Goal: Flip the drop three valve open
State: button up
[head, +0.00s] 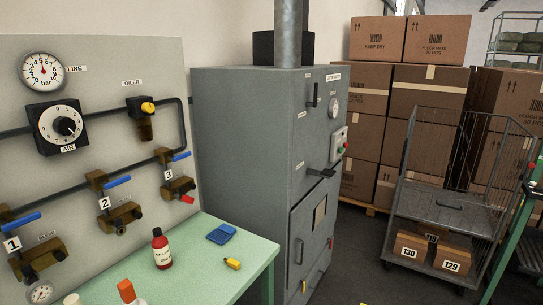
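The drop three valve is a brass fitting (178,186) on the right of the grey wall panel in the head view, with a white "3" label (169,174). Its blue lever (181,156) points right, roughly crosswise to the vertical drop. A red piece (187,199) sticks out at its lower right. Drops two (121,215) and one (38,255) are to its left, each with a blue lever pointing right. My gripper is not in view.
A green bench (200,270) below the panel carries a red bottle (162,249), a blue cloth-like item (221,234) and a yellow item (232,263). A grey cabinet (240,140) stands close right of drop three. A wire cart (447,225) stands further right, with floor between.

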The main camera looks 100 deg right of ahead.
aim_at(174, 158)
jog(key=z, duration=2.7)
jog(key=i+l+u, duration=0.15)
jog(key=l+u, duration=0.3)
jog(key=i+l+u, duration=0.1)
jog(key=l+u, duration=0.2)
jog(key=u, duration=0.2)
jog(key=l+u, duration=0.9)
jog(key=k+l+u, duration=0.15)
jog(key=l+u, duration=0.35)
